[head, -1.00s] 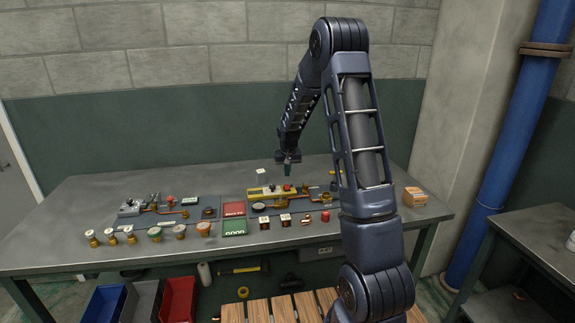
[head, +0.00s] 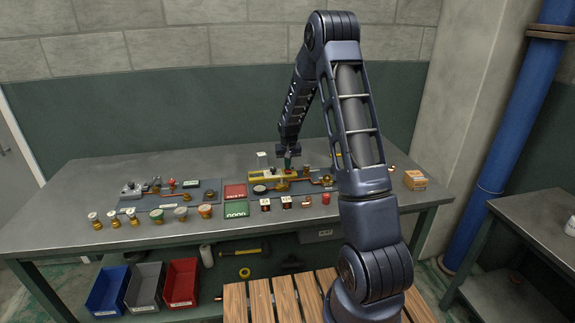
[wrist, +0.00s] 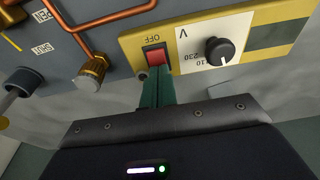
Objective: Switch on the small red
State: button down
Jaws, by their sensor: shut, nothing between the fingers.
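The yellow box (wrist: 130,42) also shows in the head view (head: 264,178). A black knob (wrist: 218,51) with numbers and a "V" is right of the switch. My gripper (wrist: 158,78) is shut and empty, its green fingertips right at the near edge of the switch. I cannot tell whether they touch it. In the head view my gripper (head: 288,162) is low over the box.
Copper pipes (wrist: 115,22) and a brass fitting (wrist: 92,70) lie left of the switch. The back of the bench is clear.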

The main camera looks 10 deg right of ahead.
jog(key=shift+w+f+g, duration=0.15)
jog(key=shift+f+g, duration=0.15)
jog(key=shift+g, duration=0.2)
jog(key=shift+s+f, duration=0.15)
jog(key=shift+s, duration=0.9)
notch_tip(320, 180, up, 15)
jog(key=shift+s+f, duration=0.2)
jog(key=shift+s, duration=0.25)
